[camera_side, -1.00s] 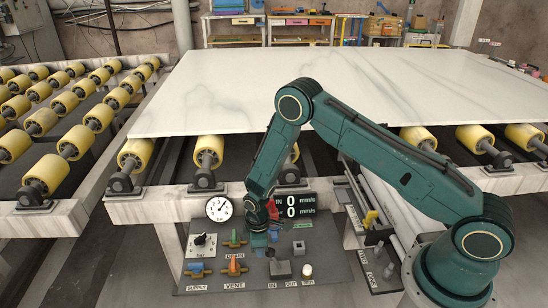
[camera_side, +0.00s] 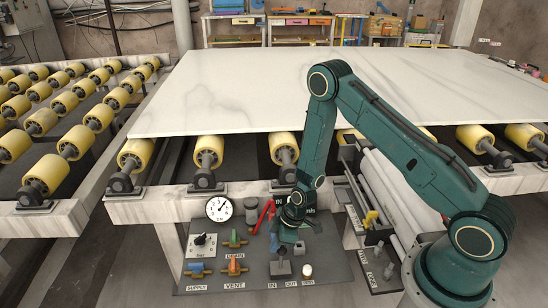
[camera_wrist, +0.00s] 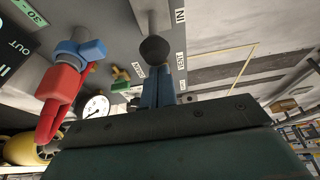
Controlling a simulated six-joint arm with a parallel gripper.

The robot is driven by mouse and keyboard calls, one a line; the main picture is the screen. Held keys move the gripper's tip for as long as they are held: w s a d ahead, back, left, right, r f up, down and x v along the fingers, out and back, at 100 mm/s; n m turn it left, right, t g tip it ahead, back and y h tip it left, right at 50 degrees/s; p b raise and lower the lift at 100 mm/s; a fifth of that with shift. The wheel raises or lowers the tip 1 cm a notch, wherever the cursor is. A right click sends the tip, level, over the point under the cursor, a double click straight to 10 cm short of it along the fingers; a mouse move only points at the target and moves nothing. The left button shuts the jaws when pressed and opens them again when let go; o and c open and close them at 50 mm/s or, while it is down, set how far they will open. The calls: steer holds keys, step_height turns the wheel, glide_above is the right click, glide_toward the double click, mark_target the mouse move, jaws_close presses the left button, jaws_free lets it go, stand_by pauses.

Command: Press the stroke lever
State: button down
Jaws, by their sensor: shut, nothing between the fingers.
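The stroke lever shows in the wrist view as a black ball knob (camera_wrist: 155,50) on a grey shaft, near the IN label. My gripper (camera_wrist: 157,75) is shut and empty, its blue fingertips right by the knob; I cannot tell whether they touch it. In the side view my gripper (camera_side: 284,246) points down over the dark lever block (camera_side: 281,269) by the IN and OUT labels. My wrist hides most of the lever there.
A red handle (camera_side: 262,216) stands left of my wrist, and it shows large in the wrist view (camera_wrist: 60,98). A pressure gauge (camera_side: 219,208), orange vent valve (camera_side: 235,266) and blue supply valve (camera_side: 195,270) share the panel. The marble slab (camera_side: 330,85) lies behind on yellow rollers.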

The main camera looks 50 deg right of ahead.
steer(key=shift+s+d, duration=1.1)
steer(key=shift+s, duration=0.05)
steer(key=shift+s+d+f, duration=0.15)
steer(key=shift+s+d, duration=0.4)
steer(key=shift+s, duration=0.15)
steer(key=w+a+r, duration=0.2)
steer(key=w+a, duration=0.1)
steer(key=w, duration=0.1)
steer(key=s+d+r, duration=0.4)
steer(key=s+r, duration=0.1)
steer(key=r, duration=0.2)
steer(key=shift+d+r, duration=0.15)
steer(key=shift+r, duration=0.05)
steer(key=shift+r, duration=0.1)
